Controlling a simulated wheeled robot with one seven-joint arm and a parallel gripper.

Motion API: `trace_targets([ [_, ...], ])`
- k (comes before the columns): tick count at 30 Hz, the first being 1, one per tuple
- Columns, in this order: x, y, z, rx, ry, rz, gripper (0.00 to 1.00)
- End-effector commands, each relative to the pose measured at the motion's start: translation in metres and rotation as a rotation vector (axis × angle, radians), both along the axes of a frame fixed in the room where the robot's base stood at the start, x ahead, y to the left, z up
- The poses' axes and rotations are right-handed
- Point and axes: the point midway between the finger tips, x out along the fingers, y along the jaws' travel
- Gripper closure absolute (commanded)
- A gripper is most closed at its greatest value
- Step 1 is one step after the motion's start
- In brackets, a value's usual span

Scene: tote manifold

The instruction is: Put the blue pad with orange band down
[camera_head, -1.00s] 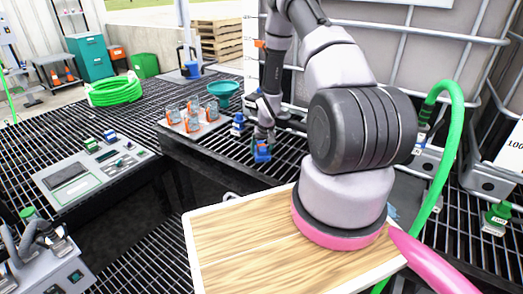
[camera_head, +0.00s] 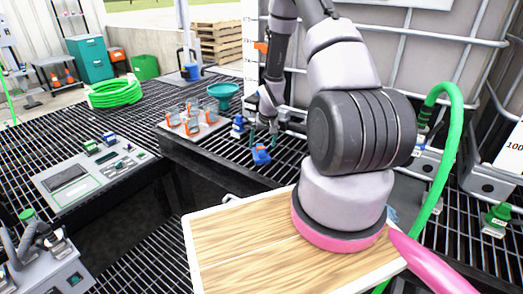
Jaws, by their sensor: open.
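The blue pad (camera_head: 261,155) lies on the black grating, left of my arm's large wrist joint. It is small in view, and its orange band is hard to make out. My gripper (camera_head: 263,140) is just above and behind the pad. Its two fingers are spread apart and nothing shows between them. The pad looks clear of the fingers, though a light touch cannot be ruled out at this size.
A tray with several orange-and-clear cups (camera_head: 193,122), a blue fitting (camera_head: 238,127) and a teal bowl (camera_head: 223,92) stand left of the gripper. A wooden board (camera_head: 230,245) is in front. A green hose (camera_head: 447,150) rises at right. A caged tank stands behind.

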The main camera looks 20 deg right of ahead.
Motion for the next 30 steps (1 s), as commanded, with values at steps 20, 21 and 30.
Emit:
trace_targets([
  [20,-0.014,-0.001,0.082,-0.007,-0.014,-0.004,0.0],
  [21,-0.013,0.0,0.096,-0.011,-0.022,-0.009,0.0],
  [30,-0.04,0.019,0.256,-0.023,-0.111,-0.059,0.0],
])
